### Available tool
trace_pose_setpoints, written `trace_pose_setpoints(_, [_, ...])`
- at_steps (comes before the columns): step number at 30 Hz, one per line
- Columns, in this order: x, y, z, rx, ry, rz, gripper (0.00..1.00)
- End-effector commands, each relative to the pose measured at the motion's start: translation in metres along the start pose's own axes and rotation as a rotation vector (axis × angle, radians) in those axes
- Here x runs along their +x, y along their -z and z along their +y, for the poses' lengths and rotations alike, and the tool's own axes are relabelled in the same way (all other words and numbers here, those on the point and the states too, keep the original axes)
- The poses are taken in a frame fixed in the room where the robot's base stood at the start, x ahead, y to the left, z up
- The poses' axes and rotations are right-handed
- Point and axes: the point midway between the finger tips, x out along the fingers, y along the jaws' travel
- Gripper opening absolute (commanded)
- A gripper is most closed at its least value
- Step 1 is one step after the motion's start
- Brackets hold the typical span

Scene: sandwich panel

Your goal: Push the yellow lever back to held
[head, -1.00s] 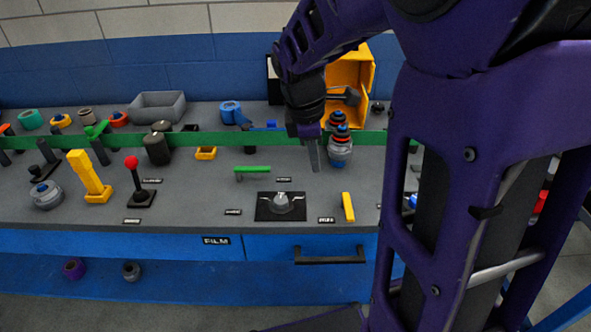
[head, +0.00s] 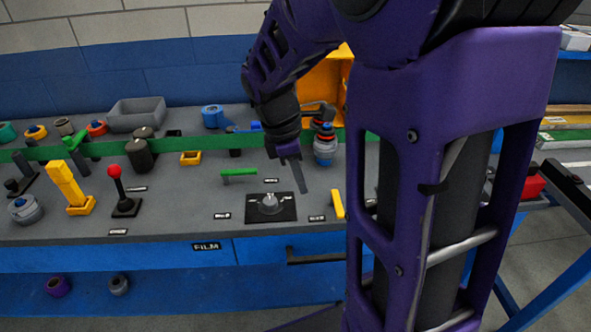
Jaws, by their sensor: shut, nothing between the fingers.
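A yellow lever (head: 66,185) stands on a yellow base at the left of the grey panel, its handle leaning toward the upper left. A smaller yellow bar (head: 337,205) lies on the panel right of the dial, partly hidden by my arm. I cannot read any label that says "held". My gripper (head: 302,188) is shut and empty, pointing down over the panel. In the picture its tip is between the dial and the yellow bar, right of the green handle. It appears apart from both, and far right of the yellow lever.
A black lever with a red knob (head: 118,190) stands just right of the yellow lever. A green handle (head: 239,173) and a grey dial (head: 270,204) are near my gripper. A green strip (head: 106,149) crosses behind. A blue-and-red stacked part (head: 325,148) and an orange box (head: 318,85) stand behind.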

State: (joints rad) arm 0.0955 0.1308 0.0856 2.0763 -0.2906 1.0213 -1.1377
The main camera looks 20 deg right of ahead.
Motion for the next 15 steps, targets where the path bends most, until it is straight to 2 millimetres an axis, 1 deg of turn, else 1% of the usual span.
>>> trace_pose_setpoints(1, [0.014,0.0,-0.001,0.001,0.005,-0.001,0.0])
trace_pose_setpoints(3, [0.03,0.0,-0.001,0.001,0.005,-0.001,0.0])
trace_pose_setpoints(10, [0.078,0.001,-0.001,0.0,0.004,-0.001,0.0])
trace_pose_setpoints(11, [0.081,-0.002,-0.001,0.002,0.003,-0.001,0.0])
trace_pose_setpoints(12, [0.079,-0.011,0.0,0.006,0.0,0.0,0.0])
trace_pose_setpoints(15, [0.082,-0.025,0.0,0.005,-0.001,0.0,0.0])
